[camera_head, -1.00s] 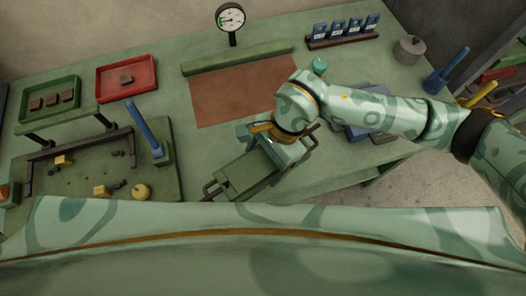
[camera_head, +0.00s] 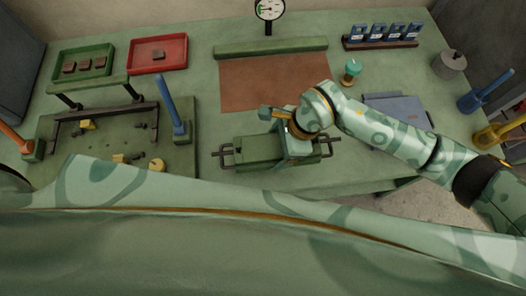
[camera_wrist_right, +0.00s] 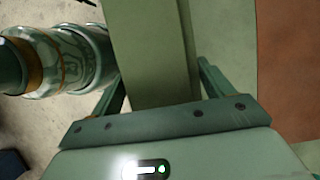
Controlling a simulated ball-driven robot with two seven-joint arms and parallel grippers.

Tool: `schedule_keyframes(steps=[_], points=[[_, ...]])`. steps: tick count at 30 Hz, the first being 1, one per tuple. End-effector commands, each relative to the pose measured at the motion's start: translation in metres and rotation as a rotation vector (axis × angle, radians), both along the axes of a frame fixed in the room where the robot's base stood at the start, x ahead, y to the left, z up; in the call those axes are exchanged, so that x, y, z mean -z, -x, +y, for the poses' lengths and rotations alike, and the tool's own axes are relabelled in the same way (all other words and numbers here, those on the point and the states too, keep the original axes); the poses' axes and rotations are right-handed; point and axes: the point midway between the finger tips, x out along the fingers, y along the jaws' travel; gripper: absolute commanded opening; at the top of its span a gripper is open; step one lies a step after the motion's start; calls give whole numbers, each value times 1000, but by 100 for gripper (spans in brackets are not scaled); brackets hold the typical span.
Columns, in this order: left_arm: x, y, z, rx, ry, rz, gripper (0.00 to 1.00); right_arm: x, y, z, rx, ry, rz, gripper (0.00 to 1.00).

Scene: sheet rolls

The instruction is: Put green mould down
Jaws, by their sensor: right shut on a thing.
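The green mould (camera_head: 255,152) is a long green block with dark bar handles at its ends. It is at the front edge of the bench, below the brown mat (camera_head: 262,85) in the head view. My right gripper (camera_head: 288,140) is shut on the mould near its right end. In the right wrist view the mould (camera_wrist_right: 150,50) runs between the two fingers. I cannot tell whether its underside touches the bench. My left gripper is not in view.
A jig plate with a blue-handled lever (camera_head: 170,104) stands at left. Green (camera_head: 83,78) and red (camera_head: 158,66) trays lie behind it. A dial gauge (camera_head: 268,9) stands at the back. A teal-capped jar (camera_head: 351,72) and blue-grey plate (camera_head: 397,108) are at right.

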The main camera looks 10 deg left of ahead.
Motion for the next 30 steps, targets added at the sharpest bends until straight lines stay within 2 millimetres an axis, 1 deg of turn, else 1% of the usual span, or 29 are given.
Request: schedule_keyframes(steps=[1,3,7,14,16,18,21,24,30], points=[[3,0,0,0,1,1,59,9,-4,-2,0,-5,4,13],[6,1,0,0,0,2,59,18,-12,-6,0,-6,2,13],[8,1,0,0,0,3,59,29,-20,-12,-2,-6,1,13],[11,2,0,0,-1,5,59,39,-27,-17,-2,-7,1,13],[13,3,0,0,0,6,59,48,-31,-20,-1,-7,2,13],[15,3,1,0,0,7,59,58,-29,-19,-1,-6,4,13],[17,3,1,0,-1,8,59,69,-30,-18,-1,-7,3,13],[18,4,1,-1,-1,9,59,73,-30,-19,-2,-7,0,13],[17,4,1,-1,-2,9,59,73,-30,-19,-3,-6,0,13]])
